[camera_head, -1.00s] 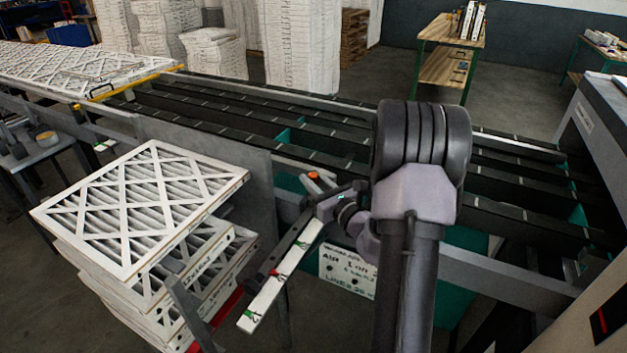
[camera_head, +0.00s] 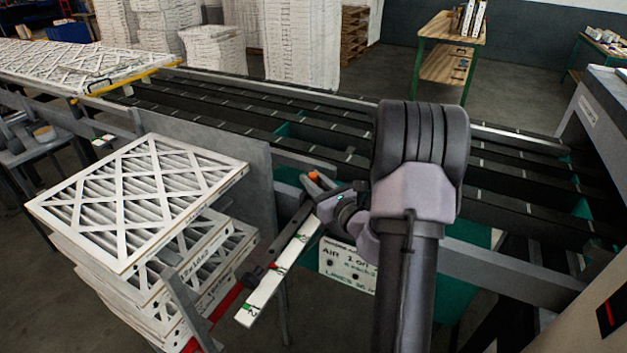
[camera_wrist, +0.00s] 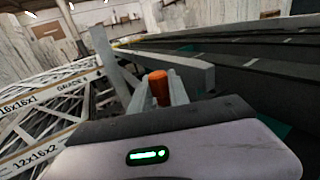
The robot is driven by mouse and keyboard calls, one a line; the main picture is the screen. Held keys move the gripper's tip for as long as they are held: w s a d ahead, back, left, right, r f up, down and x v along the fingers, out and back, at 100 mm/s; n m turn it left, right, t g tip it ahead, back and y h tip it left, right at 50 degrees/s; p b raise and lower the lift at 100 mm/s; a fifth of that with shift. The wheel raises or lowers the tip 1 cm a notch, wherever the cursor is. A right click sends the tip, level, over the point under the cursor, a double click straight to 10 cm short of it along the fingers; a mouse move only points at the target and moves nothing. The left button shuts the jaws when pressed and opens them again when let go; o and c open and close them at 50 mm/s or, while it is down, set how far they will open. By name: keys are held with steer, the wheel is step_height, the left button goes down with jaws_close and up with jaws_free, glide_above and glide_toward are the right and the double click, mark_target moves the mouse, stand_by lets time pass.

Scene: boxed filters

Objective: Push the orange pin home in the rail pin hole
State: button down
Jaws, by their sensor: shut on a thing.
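The orange pin (camera_head: 314,175) shows as a small orange spot at the tip of my gripper (camera_head: 320,187). In the wrist view the pin (camera_wrist: 158,88) stands roughly upright between the two grey fingers, which are shut on it. Its lower part is hidden by the fingers and the gripper body. A dark rail (camera_head: 287,240) with a white marked strip (camera_head: 283,270) slopes down and left from beside my gripper. The rail pin hole is not visible, so I cannot tell whether the pin's end is in it.
A stack of white-framed filters (camera_head: 140,200) stands left of the rail. A grey upright panel (camera_head: 215,170) and the dark conveyor beams (camera_head: 260,115) lie behind. A white handwritten sign (camera_head: 347,268) hangs below my gripper. A grey beam (camera_wrist: 180,68) lies just beyond the pin in the wrist view.

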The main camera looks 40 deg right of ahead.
steer(key=shift+f, duration=0.25)
steer(key=c, duration=1.2)
jaws_free()
steer(key=shift+o, duration=0.2)
steer(key=s+a+p, duration=0.1)
steer(key=s+a, duration=0.1)
steer(key=s, duration=1.5)
steer(key=shift+s+a+p, duration=0.15)
steer(key=shift+a+p, duration=0.05)
steer(key=shift+p, duration=0.15)
